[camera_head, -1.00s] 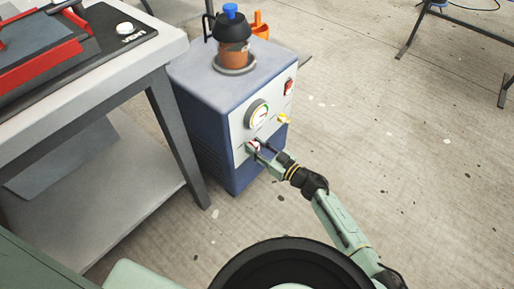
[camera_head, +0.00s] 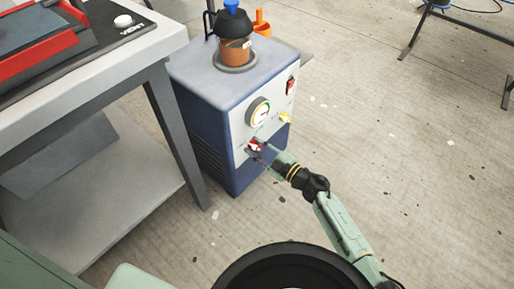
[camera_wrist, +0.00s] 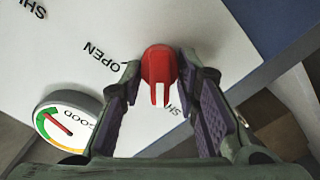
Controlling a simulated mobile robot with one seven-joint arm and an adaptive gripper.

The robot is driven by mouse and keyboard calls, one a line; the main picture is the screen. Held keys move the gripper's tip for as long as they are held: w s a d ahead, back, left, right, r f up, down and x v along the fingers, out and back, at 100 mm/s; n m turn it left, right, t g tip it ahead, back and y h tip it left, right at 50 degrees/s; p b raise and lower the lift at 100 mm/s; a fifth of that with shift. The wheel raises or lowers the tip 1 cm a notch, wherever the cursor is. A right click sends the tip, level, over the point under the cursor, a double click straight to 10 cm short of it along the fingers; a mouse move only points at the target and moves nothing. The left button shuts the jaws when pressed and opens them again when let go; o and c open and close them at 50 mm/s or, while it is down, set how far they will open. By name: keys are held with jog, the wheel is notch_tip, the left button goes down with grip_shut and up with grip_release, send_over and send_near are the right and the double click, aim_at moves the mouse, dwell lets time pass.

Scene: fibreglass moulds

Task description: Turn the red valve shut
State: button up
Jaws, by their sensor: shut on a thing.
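The red valve (camera_wrist: 158,66) is a small red knob with a forked lever, on the white front panel of a blue cabinet (camera_head: 215,115). In the head view the valve (camera_head: 255,145) sits below the round gauge. My gripper (camera_wrist: 162,78) is shut on the valve, one finger on each side of it in the wrist view. It also shows in the head view (camera_head: 259,151), reaching the panel from the lower right. In the wrist view the word OPEN is left of the valve, and a partly hidden SH label is below right, by the right finger.
The gauge (camera_wrist: 66,126) is marked GOOD and has a red needle. A jar (camera_head: 235,48) stands on the cabinet. A grey table (camera_head: 120,60) is close on the left.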

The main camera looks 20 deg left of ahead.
jog(key=shift+n, duration=0.3)
dwell(0.4)
jog(key=o, duration=1.1)
jog(key=shift+o, duration=0.2)
jog(key=v, duration=1.2)
